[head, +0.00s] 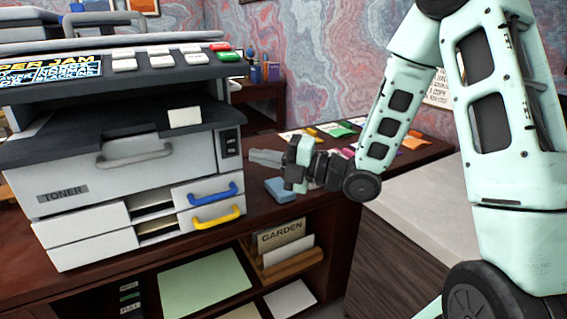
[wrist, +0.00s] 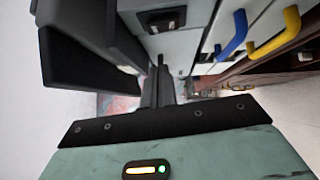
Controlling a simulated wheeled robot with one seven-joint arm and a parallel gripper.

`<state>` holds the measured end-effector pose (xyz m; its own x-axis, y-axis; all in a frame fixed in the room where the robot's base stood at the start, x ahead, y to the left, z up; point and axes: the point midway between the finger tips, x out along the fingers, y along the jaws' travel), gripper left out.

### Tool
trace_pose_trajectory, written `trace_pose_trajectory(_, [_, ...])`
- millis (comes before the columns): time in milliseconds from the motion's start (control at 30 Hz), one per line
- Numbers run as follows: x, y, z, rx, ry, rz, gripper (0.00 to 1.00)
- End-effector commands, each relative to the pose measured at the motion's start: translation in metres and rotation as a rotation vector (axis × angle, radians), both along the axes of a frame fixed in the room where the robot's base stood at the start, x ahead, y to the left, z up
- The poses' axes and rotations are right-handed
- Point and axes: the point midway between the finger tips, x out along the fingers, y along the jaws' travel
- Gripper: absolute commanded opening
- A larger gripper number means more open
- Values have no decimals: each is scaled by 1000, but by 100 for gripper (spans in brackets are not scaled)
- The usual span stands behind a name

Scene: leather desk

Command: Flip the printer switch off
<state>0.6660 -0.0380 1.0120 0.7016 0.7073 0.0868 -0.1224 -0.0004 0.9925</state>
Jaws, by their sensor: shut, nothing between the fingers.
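The printer (head: 85,168) is a large pale grey machine with a dark top, standing on the left of the desk. Its black switch (head: 230,144) sits in a dark panel at the right end of the front face. In the wrist view the switch (wrist: 163,18) shows at the top. My gripper (head: 254,157) is shut and empty, just right of the switch panel at about its lower edge's height. In the wrist view its fingers (wrist: 158,75) point past the printer, below the switch in the picture. I cannot tell for sure whether it touches the printer.
Blue (head: 214,194) and yellow (head: 215,218) drawer handles stick out below the switch. A blue block (head: 281,190) lies on the brown desk (head: 335,178) under my gripper. Colourful papers (head: 338,129) lie behind. Open shelves with folders (head: 283,238) are under the desktop.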

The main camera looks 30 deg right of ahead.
Motion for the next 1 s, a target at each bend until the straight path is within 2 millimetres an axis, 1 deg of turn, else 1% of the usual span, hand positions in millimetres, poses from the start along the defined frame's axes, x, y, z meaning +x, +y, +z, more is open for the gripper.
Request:
trace_pose_trajectory(33, [7, 9, 3, 2, 1, 4, 0])
trace_pose_trajectory(133, [21, 22, 5, 1, 0, 3, 0])
trace_pose_trajectory(200, [33, 20, 7, 1, -1, -1, 0])
trace_pose_trajectory(300, [46, 20, 7, 2, 0, -1, 0])
trace_pose_trajectory(400, [54, 20, 8, 0, 0, -1, 0])
trace_pose_trajectory(567, [60, 20, 7, -1, 1, -1, 0])
trace_pose_trajectory(867, [60, 20, 7, -1, 2, 0, 0])
trace_pose_trajectory(1000, [64, 21, 10, -2, 47, 3, 0])
